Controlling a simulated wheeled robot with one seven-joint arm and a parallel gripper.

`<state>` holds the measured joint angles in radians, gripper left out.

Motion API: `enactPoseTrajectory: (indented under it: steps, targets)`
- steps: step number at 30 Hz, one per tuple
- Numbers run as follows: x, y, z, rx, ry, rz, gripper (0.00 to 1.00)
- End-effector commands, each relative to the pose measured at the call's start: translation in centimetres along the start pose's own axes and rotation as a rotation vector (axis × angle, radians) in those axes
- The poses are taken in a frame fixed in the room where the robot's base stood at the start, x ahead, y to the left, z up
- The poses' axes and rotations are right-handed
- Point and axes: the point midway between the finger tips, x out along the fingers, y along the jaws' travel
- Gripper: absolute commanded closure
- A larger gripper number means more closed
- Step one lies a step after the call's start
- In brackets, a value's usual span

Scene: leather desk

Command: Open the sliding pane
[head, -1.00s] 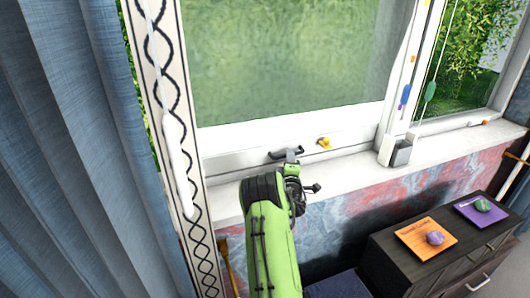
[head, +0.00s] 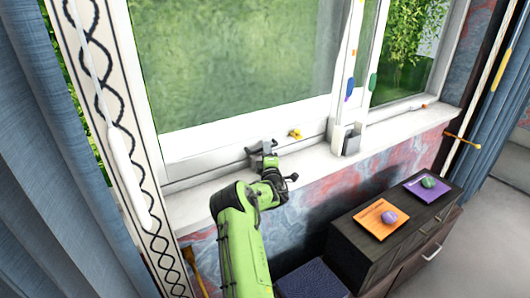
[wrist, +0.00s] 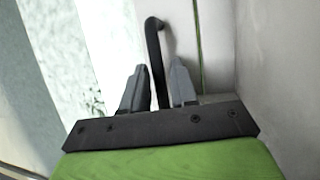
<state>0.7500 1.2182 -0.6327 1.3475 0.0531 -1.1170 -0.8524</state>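The window's sliding pane (head: 235,60) is a large glass panel in a white frame, in the head view. A dark bar handle (head: 257,147) sits low on its bottom rail. My gripper (head: 266,149) is at this handle. In the wrist view the dark handle (wrist: 157,60) stands between the two grey fingertips of my gripper (wrist: 158,88), with a visible gap on either side. The fingers are apart around the handle. Whether they touch it lower down is hidden by the gripper's body.
A small yellow object (head: 296,134) is right of the handle. A grey and white block (head: 351,139) stands on the white sill (head: 405,114). A dark cabinet (head: 350,246) with an orange tray (head: 368,222) and a purple tray (head: 446,188) is below right. A blue curtain (head: 25,200) hangs left.

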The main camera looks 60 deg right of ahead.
Motion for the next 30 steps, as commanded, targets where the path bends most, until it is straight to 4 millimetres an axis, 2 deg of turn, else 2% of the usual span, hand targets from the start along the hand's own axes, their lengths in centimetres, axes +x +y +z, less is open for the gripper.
enactPoseTrajectory:
  steps: [2, 10, 14, 17, 27, 30]
  targets:
    - [0.0, 0.0, -0.1, 0.000, 0.001, 0.001, 0.61]
    - [0.0, 0.1, -0.1, 0.000, 0.003, 0.003, 0.61]
    - [-1.1, 0.1, -0.1, 0.002, 0.001, 0.001, 0.61]
    - [-3.1, 0.1, -0.1, 0.001, 0.000, 0.000, 0.61]
    - [-11.8, -0.1, 0.0, 0.001, -0.002, 0.000, 0.61]
    - [-13.9, -0.1, 0.0, 0.002, -0.001, 0.001, 0.61]
